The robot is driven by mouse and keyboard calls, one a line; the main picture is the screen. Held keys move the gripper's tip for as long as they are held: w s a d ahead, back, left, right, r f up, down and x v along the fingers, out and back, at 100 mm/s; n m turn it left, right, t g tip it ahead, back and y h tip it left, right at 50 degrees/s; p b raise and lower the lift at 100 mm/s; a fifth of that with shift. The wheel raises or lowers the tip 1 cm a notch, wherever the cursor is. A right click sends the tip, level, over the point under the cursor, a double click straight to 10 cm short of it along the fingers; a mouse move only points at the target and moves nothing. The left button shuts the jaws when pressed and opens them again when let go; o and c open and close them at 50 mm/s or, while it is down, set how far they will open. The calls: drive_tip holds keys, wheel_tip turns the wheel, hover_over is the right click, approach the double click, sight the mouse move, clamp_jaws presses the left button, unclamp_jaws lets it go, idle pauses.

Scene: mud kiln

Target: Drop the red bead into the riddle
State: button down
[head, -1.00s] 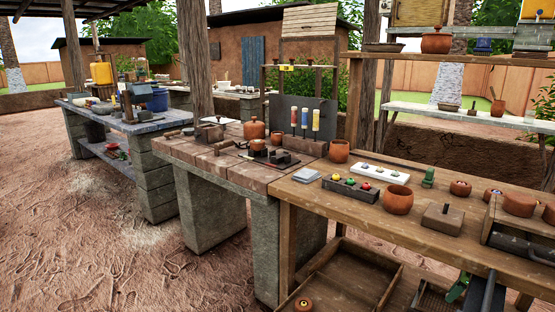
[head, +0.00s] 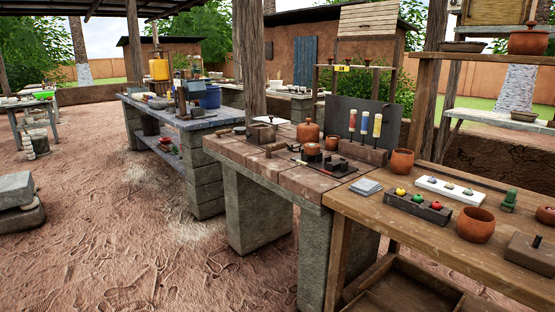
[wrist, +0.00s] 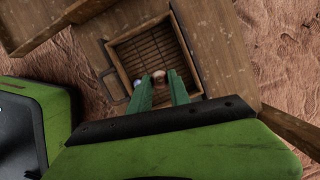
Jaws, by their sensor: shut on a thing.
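My gripper (wrist: 160,78), with green fingers, shows in the wrist view, shut on a small round reddish-brown bead (wrist: 158,75) between its fingertips. The bead is partly hidden by the fingers, and its colour is hard to judge. Beyond the fingertips is the riddle (wrist: 140,29), a square wooden frame with a dark wire mesh. The fingertips and bead appear over its near part; the height gap cannot be told. My gripper and the riddle are not seen in the head view.
A small pale bluish thing (wrist: 137,83) shows by the left finger. Wooden boards surround the riddle. In the head view, a dark block (head: 411,207) holds yellow, green and red balls beside a clay pot (head: 475,225). Open sandy ground lies left of the benches.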

drive_tip(key=b+x, duration=0.3)
drive_tip(key=s+b+x, duration=0.1)
drive_tip(key=x, duration=0.1)
drive_tip(key=shift+d+f, duration=0.1)
drive_tip(key=shift+f, duration=0.15)
drive_tip(key=shift+r, duration=0.1)
drive_tip(key=c, duration=1.1)
unclamp_jaws()
drive_tip(key=shift+c, duration=0.2)
wheel_tip(320, 180, up, 5)
drive_tip(key=p, duration=0.5)
drive_tip(key=s+d, duration=0.5)
drive_tip(key=s, duration=0.7)
drive_tip(key=shift+d, duration=0.2)
